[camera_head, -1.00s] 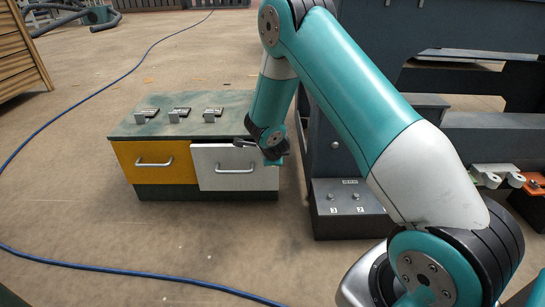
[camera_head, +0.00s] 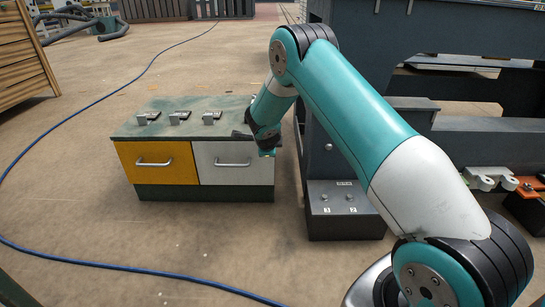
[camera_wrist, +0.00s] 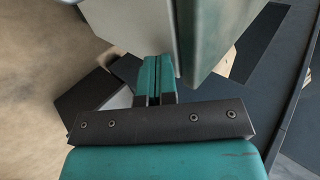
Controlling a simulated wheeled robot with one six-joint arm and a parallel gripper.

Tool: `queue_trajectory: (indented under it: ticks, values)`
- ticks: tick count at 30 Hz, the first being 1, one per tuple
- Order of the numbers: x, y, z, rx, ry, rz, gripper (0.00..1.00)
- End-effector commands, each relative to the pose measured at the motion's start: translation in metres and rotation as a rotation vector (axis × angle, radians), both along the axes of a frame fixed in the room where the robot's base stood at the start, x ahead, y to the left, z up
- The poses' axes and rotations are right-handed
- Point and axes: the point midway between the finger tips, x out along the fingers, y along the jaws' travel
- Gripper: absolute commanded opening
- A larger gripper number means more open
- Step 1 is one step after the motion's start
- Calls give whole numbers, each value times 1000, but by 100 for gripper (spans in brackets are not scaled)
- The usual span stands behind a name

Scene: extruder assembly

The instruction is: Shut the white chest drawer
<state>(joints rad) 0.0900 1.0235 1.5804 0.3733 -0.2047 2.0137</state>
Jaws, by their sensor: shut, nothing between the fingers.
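The white drawer (camera_head: 215,175) is on the right side of the low green-topped chest (camera_head: 205,194) in the head view. Its front looks level with the yellow drawer beside it, with no clear gap along its top edge. My gripper (camera_head: 267,152) is at the upper right corner of the white front, and its fingers are shut and empty. In the wrist view the shut teal fingers (camera_wrist: 157,79) point at a pale surface, probably the drawer front (camera_wrist: 130,25). Whether the fingertips touch it I cannot tell.
The yellow drawer (camera_head: 155,172) looks closed. Several small metal clamps (camera_head: 179,117) stand on the chest top. A dark machine frame with a control box (camera_head: 345,215) stands close to the right. A blue cable (camera_head: 110,268) lies on the floor; the floor before the chest is clear.

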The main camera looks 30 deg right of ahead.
Motion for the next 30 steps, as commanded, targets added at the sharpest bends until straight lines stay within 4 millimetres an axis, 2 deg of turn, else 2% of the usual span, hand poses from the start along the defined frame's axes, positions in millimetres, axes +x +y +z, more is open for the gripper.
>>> queue_trajectory:
  ticks: [8, 14, 16, 21, 30]
  values:
    - [-4, 4, 1, -1, 3, 2, 0]
    - [-25, 17, 2, -1, 5, -4, 0]
    - [-35, 24, 18, -2, 3, -5, 0]
    - [-60, 41, 45, -2, 5, -6, 0]
    - [-85, 58, 68, -1, 3, -7, 0]
